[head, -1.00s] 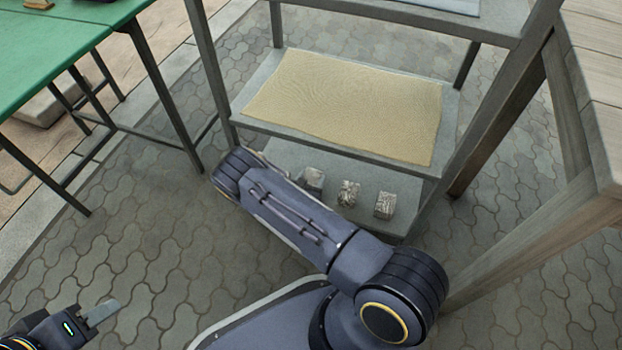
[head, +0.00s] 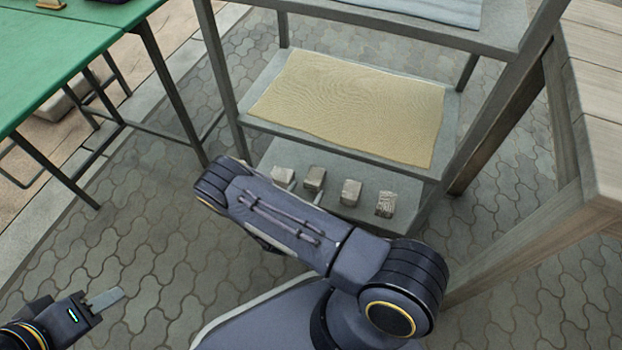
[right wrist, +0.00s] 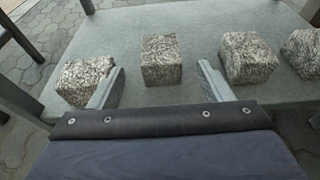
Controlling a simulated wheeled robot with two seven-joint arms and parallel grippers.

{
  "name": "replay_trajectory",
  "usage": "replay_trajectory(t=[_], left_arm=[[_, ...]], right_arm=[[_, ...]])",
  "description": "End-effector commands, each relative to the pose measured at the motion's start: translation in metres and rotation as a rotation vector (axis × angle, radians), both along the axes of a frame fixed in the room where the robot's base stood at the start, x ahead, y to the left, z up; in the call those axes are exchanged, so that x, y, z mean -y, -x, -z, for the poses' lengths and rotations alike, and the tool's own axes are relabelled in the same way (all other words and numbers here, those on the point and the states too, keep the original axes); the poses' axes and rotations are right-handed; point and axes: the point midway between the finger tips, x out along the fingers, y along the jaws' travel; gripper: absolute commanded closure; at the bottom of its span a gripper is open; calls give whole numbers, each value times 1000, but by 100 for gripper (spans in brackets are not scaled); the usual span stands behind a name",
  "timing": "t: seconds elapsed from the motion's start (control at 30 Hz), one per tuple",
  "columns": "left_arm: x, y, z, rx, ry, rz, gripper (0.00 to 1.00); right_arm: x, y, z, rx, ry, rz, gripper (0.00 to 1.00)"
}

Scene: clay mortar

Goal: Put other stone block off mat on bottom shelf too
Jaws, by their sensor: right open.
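Several grey stone blocks stand in a row on the bottom shelf (head: 345,213). In the head view they run from the leftmost block (head: 283,175) through the second (head: 315,178) and third (head: 350,191) to the rightmost (head: 385,204). The tan mat (head: 350,105) on the shelf above is bare. In the right wrist view, my right gripper (right wrist: 160,68) is open, its fingers either side of the second block (right wrist: 161,60) and apart from it. The leftmost block (right wrist: 85,82) is close outside the left finger. My left gripper (head: 105,299) is low at left, holding nothing visible.
A grey rack post (head: 220,75) rises left of the shelves, and a wooden table (head: 590,120) stands close on the right. A green table (head: 60,60) is at upper left. Paved floor (head: 150,240) is clear between my arms.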

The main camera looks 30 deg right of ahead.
Motion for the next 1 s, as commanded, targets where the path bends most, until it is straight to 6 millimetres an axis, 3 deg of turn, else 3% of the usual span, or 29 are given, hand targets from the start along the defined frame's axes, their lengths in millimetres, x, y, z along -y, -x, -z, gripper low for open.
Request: replay_trajectory(t=[0.27,1.0], left_arm=[[0,0,-11,0,0,0,64],[0,0,-10,0,0,0,64]], right_arm=[[-22,19,-9,-1,0,0,27],[-23,20,-9,-1,1,0,27]])
